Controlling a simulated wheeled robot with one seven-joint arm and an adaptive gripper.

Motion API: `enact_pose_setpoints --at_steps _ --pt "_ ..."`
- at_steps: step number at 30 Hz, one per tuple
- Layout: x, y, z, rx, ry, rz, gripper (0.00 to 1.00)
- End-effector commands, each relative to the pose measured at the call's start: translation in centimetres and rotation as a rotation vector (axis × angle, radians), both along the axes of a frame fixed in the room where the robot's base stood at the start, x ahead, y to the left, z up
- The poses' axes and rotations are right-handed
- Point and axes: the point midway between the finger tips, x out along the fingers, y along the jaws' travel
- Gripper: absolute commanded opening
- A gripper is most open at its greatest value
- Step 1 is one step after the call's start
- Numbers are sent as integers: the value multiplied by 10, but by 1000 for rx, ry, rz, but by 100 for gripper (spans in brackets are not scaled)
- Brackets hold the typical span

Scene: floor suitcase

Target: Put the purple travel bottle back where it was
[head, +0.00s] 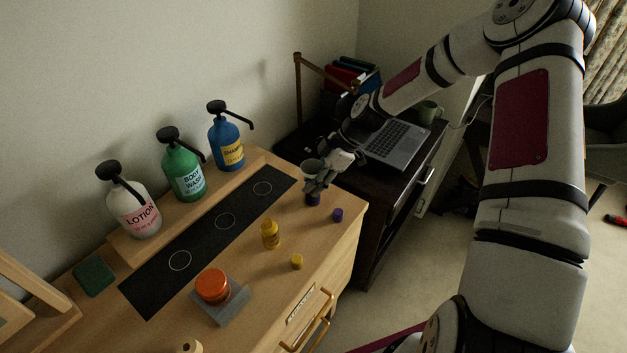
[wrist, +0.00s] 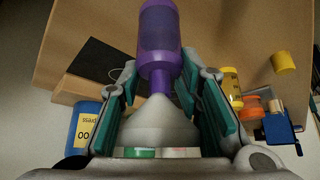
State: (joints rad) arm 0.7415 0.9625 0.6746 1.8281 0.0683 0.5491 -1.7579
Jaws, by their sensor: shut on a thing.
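The purple travel bottle (head: 313,199) is at the right end of the wooden counter, mostly hidden under my gripper (head: 318,184) in the head view. In the wrist view the bottle (wrist: 159,28) extends away from between the fingers, and my gripper (wrist: 159,66) is shut on it near its shoulder. A pale grey funnel (wrist: 158,122) has its narrow end at the bottle's neck; its wide mouth shows in the head view (head: 313,167). I cannot tell whether the bottle touches the counter. A small purple cap (head: 338,215) lies on the counter just right of the bottle.
A dark mat (head: 203,242) with three circles lies left of my gripper, empty. Lotion (head: 134,209), body wash (head: 184,174) and shampoo (head: 226,146) pumps stand behind it. A yellow bottle (head: 270,234), yellow cap (head: 297,262) and orange jar (head: 213,286) stand in front. A laptop (head: 398,143) is beyond.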

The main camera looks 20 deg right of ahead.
Motion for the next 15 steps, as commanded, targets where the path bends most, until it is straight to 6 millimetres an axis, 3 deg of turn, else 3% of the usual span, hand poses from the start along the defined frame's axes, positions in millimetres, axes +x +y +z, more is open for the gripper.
enact_pose_setpoints --at_steps 1,2,4,15 --pt "0 0 -2 1 1 0 0" --pt "0 0 -2 0 1 1 36" --pt "0 0 -2 0 1 1 52" --pt "0 0 2 0 0 0 54"
